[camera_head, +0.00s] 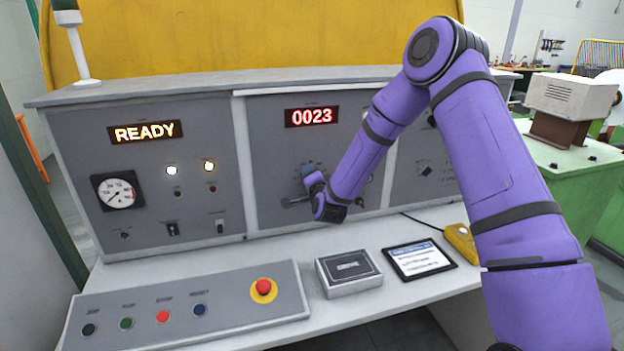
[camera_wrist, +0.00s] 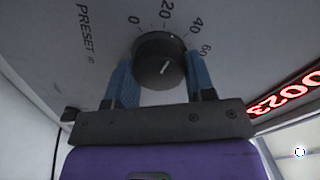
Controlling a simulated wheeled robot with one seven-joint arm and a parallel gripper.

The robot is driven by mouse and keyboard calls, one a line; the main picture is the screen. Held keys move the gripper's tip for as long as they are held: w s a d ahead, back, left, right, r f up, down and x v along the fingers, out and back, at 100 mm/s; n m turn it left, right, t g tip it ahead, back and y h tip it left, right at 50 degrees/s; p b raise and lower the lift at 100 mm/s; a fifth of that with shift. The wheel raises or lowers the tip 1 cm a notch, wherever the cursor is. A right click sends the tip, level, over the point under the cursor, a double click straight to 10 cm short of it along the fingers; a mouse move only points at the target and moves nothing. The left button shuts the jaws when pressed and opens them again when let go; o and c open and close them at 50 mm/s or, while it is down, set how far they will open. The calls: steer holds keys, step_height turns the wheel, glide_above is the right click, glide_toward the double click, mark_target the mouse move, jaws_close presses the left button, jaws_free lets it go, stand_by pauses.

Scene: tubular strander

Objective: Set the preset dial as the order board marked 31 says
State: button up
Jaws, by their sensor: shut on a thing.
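The preset dial (camera_wrist: 158,62) is a round dark knob on the grey panel, beside the lettering "PRESET m" and a scale reading 0, 20, 40, 60. A short white line shows on its face; the exact setting is hard to read. My gripper (camera_wrist: 159,70) is shut on the dial, with one blue finger on each side. In the head view my gripper (camera_head: 309,182) is at the middle panel and largely hides the dial. No order board marked 31 can be made out; a dark-framed board (camera_head: 419,260) on the desk has text too small to read.
A red display (camera_head: 312,117) above the dial reads 0023. A READY sign (camera_head: 145,132) is lit at left. On the desk are a button panel with a red stop button (camera_head: 263,288), a grey box (camera_head: 348,273) and a yellow handheld unit (camera_head: 460,241).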

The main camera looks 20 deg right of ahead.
steer(key=shift+d+f+m, duration=0.1)
steer(key=shift+m, duration=1.5)
steer(key=o, duration=0.9)
steer(key=s, duration=1.1)
steer(key=shift+r, duration=0.25)
steer(key=shift+w, duration=0.1)
